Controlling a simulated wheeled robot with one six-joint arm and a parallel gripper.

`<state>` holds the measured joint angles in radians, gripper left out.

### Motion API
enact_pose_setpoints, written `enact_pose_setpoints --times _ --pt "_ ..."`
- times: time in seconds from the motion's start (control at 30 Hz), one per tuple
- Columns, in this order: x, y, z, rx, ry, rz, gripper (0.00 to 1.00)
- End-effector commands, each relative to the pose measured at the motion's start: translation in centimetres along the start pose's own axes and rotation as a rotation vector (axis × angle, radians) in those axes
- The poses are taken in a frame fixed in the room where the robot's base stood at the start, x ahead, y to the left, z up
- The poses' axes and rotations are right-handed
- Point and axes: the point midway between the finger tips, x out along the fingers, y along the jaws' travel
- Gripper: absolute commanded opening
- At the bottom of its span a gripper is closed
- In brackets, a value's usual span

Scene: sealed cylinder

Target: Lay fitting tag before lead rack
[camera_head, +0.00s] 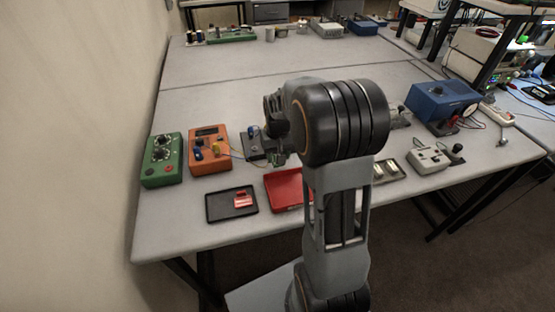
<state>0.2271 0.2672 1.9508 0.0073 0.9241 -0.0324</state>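A small red piece (243,200), which may be the fitting tag, lies on a black tray (218,212) near the table's front edge. No lead rack can be made out for certain; a dark block with leads (256,146) stands behind the red tray, partly covered by my arm. My gripper (276,128) is over the table beside that block, mostly hidden behind my large black wrist joint. Its fingertips do not show clearly, and I cannot tell whether it holds anything.
A red tray (284,190) lies partly behind my arm. A green box with knobs (163,160) and an orange meter (208,148) stand at left. A metal-partitioned tray (388,172), a pale device (428,159) and a blue box (441,105) are at right.

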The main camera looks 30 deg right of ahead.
Motion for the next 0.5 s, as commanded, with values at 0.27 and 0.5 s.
enact_pose_setpoints --times 0.27,0.5 --pt "1.1 0.1 -0.8 -0.001 0.000 0.000 0.25" --pt "3.9 0.1 -1.0 -0.001 -0.003 0.000 0.25"
